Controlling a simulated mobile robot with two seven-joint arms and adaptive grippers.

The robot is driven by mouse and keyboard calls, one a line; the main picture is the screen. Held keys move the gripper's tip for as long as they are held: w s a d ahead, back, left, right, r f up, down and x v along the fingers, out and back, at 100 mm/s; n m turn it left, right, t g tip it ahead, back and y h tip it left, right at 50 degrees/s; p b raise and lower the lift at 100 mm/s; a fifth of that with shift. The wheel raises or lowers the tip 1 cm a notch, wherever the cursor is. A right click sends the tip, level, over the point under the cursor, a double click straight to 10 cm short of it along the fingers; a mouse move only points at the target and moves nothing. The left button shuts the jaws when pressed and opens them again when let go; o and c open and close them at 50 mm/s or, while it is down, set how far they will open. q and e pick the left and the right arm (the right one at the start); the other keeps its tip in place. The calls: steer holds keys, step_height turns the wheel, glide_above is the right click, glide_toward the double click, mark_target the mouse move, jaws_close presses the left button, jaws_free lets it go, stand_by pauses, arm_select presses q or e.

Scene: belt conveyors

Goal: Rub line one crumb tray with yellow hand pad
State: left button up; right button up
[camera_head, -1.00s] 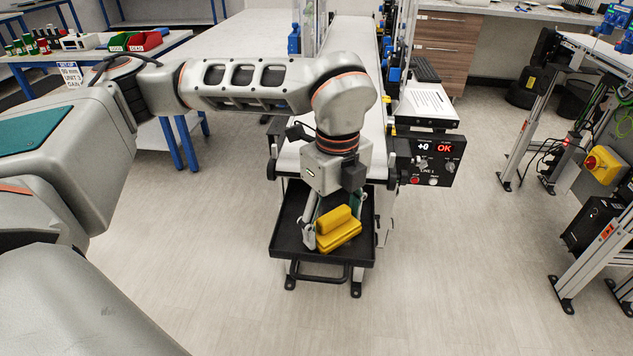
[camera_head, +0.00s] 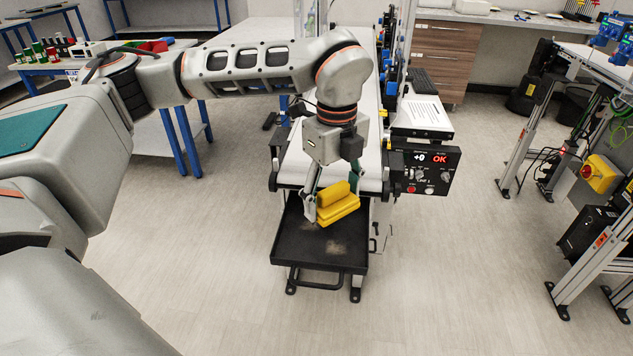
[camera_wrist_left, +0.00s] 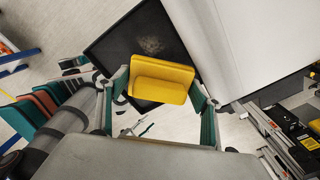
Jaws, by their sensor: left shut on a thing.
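The yellow hand pad (camera_head: 338,205) is held in my left gripper (camera_head: 331,200), whose fingers are shut on its grip block. In the left wrist view the pad (camera_wrist_left: 165,75) sits between the two green-backed fingers. The black crumb tray (camera_head: 300,256) is at the end of the line one conveyor, with a front handle. The pad is over the tray's back part; whether it touches the tray I cannot tell. Pale crumb smudges show on the tray floor, and a speckled patch shows on the tray (camera_wrist_left: 115,35) in the left wrist view. My right gripper is not in view.
A blue-legged table (camera_head: 165,130) stands behind at left. A machine frame (camera_head: 590,240) is at far right.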

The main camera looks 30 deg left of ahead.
arm_select(q)
step_height(320, 180, up, 2)
steer(key=shift+p, duration=0.5)
steer(key=shift+r, duration=0.2)
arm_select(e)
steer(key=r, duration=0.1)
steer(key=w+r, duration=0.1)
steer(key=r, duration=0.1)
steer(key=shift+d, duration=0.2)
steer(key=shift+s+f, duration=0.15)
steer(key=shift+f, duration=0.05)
arm_select(q)
steer(key=shift+d, duration=0.1)
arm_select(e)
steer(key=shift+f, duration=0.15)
